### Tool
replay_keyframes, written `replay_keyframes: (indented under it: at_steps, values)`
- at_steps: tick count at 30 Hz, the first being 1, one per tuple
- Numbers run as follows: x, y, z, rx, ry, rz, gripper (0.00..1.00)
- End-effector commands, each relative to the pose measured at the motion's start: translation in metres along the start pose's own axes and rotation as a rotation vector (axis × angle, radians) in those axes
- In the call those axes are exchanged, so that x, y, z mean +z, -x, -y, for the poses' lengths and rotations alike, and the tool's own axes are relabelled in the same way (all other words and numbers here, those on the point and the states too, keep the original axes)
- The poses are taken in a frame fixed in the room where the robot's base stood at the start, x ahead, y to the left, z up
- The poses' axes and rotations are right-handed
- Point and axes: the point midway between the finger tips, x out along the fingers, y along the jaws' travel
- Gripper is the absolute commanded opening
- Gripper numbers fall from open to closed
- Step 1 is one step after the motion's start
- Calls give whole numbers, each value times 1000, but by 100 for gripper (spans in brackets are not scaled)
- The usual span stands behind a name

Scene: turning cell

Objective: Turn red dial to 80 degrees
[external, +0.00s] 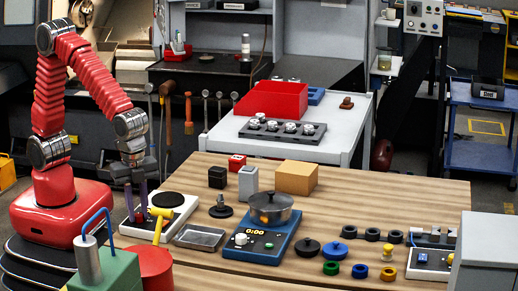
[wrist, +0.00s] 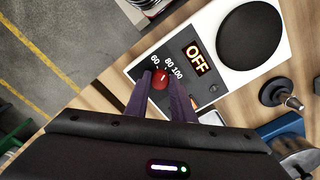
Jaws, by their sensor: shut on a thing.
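The red dial (wrist: 160,79) sits on a white hotplate unit (wrist: 134,66) with a round black plate and a display reading OFF. Marks 60, 80 and 100 are printed beside the dial. In the wrist view my gripper (wrist: 161,82) is shut on the red dial, one purple finger on each side. A pale line on the dial is too small to read exactly. In the external view my gripper (external: 138,208) reaches down over the near left part of the hotplate unit (external: 182,213), and the fingers hide most of the dial.
A yellow hammer-like tool (external: 160,222) stands close by my gripper. A metal tray (external: 200,237) and a black knobbed weight (external: 221,207) lie to the right. A blue cooker with a pot (external: 270,208) is farther right.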

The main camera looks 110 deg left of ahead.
Motion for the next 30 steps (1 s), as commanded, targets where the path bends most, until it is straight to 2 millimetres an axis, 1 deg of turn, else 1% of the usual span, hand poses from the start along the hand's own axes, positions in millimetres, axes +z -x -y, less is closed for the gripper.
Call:
replay_keyframes:
  at_steps: [3, 4, 11, 18, 22, 26, 30]
  values:
    - [0, 1, 1, -1, 1, -1, 0]
    - [0, 1, 1, -1, 1, -1, 24]
    - [0, 0, 0, -1, 1, -1, 40]
    - [0, 0, 0, 0, 1, 0, 41]
    - [-1, 5, 0, -1, 1, -2, 41]
    - [-1, 16, 1, -2, 1, -3, 41]
    - [-1, 37, 1, -2, 1, -4, 41]
